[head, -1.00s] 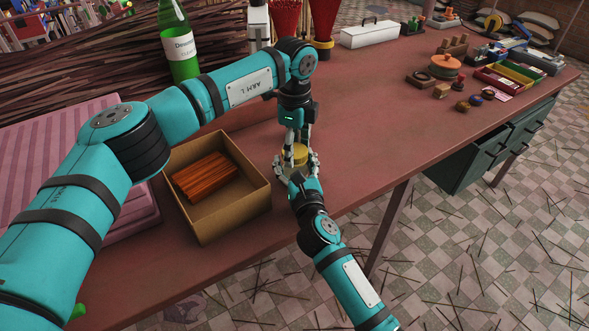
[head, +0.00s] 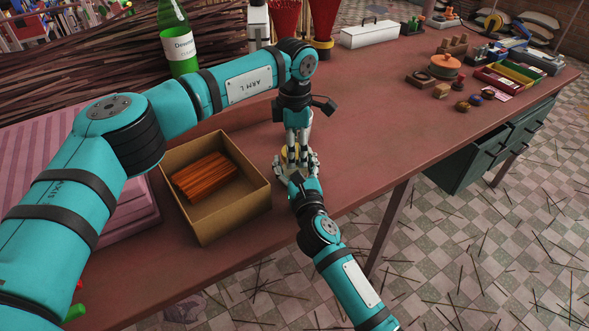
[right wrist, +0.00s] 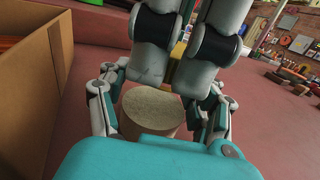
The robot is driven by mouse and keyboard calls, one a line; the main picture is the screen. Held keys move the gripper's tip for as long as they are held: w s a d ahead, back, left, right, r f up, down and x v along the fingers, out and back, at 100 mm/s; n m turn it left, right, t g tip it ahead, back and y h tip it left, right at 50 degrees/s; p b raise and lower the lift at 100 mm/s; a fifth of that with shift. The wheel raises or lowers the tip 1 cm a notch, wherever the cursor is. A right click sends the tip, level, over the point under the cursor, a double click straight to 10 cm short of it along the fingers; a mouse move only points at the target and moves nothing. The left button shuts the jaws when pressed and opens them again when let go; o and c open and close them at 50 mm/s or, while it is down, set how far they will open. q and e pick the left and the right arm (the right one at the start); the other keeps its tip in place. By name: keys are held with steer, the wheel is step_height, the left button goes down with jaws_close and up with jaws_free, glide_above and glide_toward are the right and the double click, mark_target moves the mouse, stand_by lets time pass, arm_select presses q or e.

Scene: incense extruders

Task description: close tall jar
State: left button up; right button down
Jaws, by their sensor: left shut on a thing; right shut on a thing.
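The tall jar (right wrist: 152,118) stands between the fingers of my right gripper (right wrist: 158,112); its round top face looks pale and grainy, and I cannot tell whether that is its filling. In the head view my right gripper (head: 297,168) hides most of it. My left gripper (head: 296,150) points down from above, shut on a yellow-gold lid (right wrist: 178,52), which shows only as a strip between its fingers. Whether the lid touches the jar is hidden.
An open cardboard box (head: 235,212) with reddish-brown sticks stands just left of the grippers. A green bottle (head: 180,45) is behind my left arm. The table (head: 375,130) is clear to the right, up to small items and trays at the far end.

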arm_select(q)
steer(key=m, duration=1.2)
steer(key=o, duration=1.3)
steer(key=shift+r, duration=0.1)
steer(key=shift+r, duration=2.15)
steer(key=shift+c, duration=0.2)
